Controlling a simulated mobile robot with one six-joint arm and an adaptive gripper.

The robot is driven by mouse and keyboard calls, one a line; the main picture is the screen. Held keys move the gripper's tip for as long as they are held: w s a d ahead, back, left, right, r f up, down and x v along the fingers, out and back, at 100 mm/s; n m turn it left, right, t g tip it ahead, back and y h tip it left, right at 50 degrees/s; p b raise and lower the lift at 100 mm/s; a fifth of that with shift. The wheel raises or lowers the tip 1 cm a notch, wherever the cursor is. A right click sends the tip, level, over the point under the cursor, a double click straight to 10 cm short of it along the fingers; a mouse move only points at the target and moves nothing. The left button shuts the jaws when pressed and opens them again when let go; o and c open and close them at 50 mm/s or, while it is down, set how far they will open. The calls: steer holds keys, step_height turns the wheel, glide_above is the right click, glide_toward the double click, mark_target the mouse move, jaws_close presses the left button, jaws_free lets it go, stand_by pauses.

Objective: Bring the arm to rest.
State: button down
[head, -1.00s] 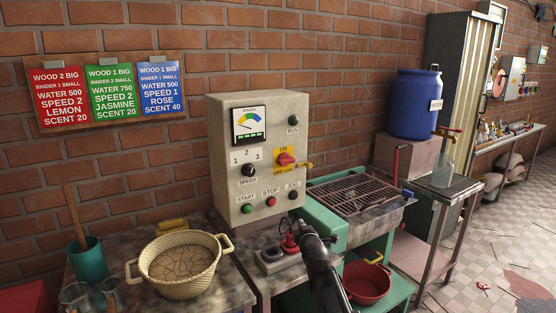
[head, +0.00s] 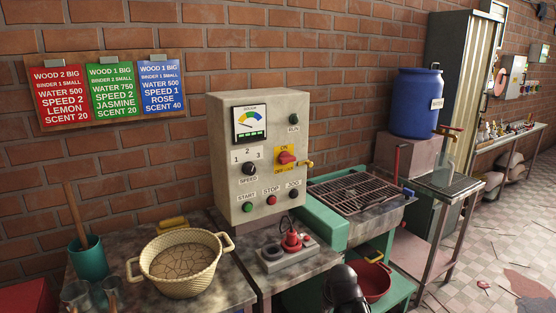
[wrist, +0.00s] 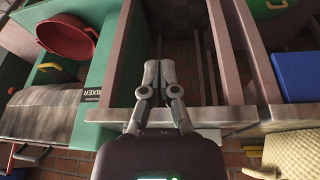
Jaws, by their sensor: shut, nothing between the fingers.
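My gripper (wrist: 159,68) shows in the wrist view with its two grey fingers together and nothing between them. It hangs in front of the brown frame of a table or bench, clear of any loose object. In the head view only a dark piece of my arm shows at the bottom edge, in front of the red basin (head: 375,284); the gripper itself is out of sight there.
The grey control box (head: 262,150) stands on the table, with a red-knobbed device (head: 291,243) before it. A woven basket (head: 180,262) is at left. The green machine (head: 325,222) is at right, beside a blue barrel (head: 415,103).

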steer(key=s+d+m+g, duration=0.2)
steer(key=s+m+g, duration=0.25)
steer(key=s, duration=0.45)
step_height(320, 180, up, 12)
steer(key=p, duration=1.3)
steer(key=shift+w+d+r+t+h, duration=0.2)
steer(key=shift+w+t+h, duration=0.2)
steer(key=shift+t, duration=0.05)
